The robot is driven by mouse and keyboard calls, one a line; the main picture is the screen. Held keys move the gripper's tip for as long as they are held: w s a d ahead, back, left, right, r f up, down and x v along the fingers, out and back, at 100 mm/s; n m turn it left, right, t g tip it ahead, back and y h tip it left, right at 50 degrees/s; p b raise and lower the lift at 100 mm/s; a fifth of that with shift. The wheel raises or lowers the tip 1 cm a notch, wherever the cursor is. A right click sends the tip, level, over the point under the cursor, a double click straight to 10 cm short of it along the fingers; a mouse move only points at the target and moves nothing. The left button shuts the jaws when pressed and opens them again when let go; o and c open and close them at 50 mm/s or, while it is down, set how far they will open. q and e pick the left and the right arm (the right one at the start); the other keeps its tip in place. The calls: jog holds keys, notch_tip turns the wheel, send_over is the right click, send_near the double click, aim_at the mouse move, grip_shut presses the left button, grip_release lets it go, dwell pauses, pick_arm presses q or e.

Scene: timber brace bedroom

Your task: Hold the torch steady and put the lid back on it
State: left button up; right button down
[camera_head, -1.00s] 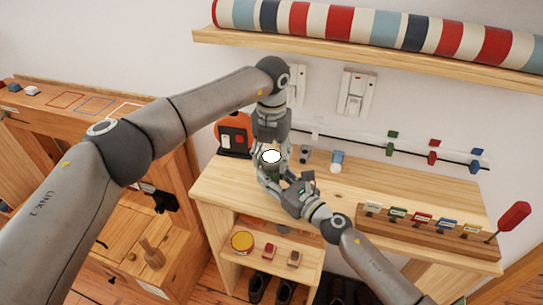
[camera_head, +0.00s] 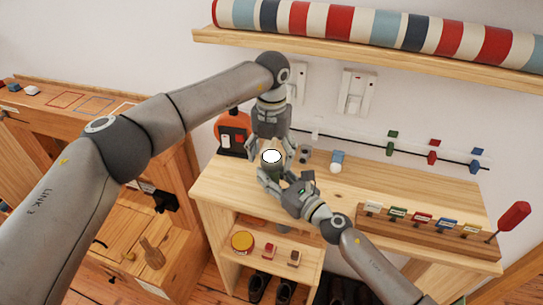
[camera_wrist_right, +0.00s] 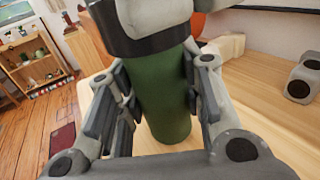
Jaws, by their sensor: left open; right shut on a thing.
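The torch has a green body (camera_wrist_right: 168,105) and stands upright at the left of the wooden worktop. My right gripper (camera_head: 276,179) is shut around this body; its fingers flank it in the right wrist view. The lid (camera_wrist_right: 140,38) seems to be the wider dark part on top of the body. In the head view a white disc with a dark rim (camera_head: 271,156) shows there. My left gripper (camera_head: 273,152) points down over the top, its fingers open on either side of it. The lid's seam is partly hidden, so how it is seated I cannot tell.
An orange device (camera_head: 233,132) stands close behind on the left. A small grey piece (camera_head: 305,154) and a blue-and-white piece (camera_head: 337,161) lie to the right. A striped roll (camera_head: 380,28) lies on the wall shelf above.

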pick_arm(q)
notch_tip(320, 180, up, 6)
jog(key=shift+r, duration=0.25)
pick_arm(e)
jog(key=c, duration=0.9)
grip_release()
jog(key=v, duration=1.2)
pick_arm(q)
jog(key=shift+s+d+f, duration=0.1)
pick_arm(e)
jog(key=shift+d, duration=0.1)
